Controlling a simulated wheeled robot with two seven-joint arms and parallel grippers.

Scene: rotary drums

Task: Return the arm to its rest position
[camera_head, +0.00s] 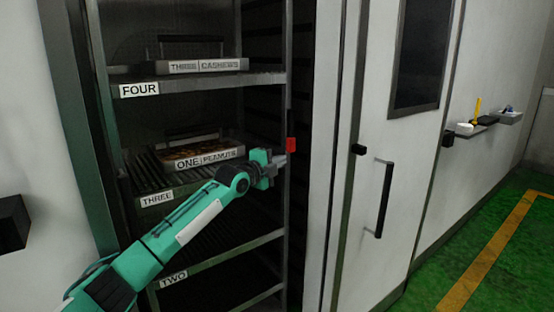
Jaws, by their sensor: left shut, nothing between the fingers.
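My left arm comes in from the lower left and reaches up across the open rack. My left gripper (280,161) is shut and empty, at the rack's right side near shelf THREE, pointing right. It is close to a small red part (291,145) on the rack's right edge; I cannot tell whether they touch. A tray labelled ONE PEANUTS (203,158) sits on shelf THREE, just left of and behind the gripper, apart from it. My right gripper is not in view.
A tray labelled THREE CASHEWS (207,66) sits on shelf FOUR (220,82). Shelf TWO (230,256) lies below. A white door with a black handle (384,199) stands to the right. Small wall shelves (475,129) hold items farther right. Green floor (450,262) there is clear.

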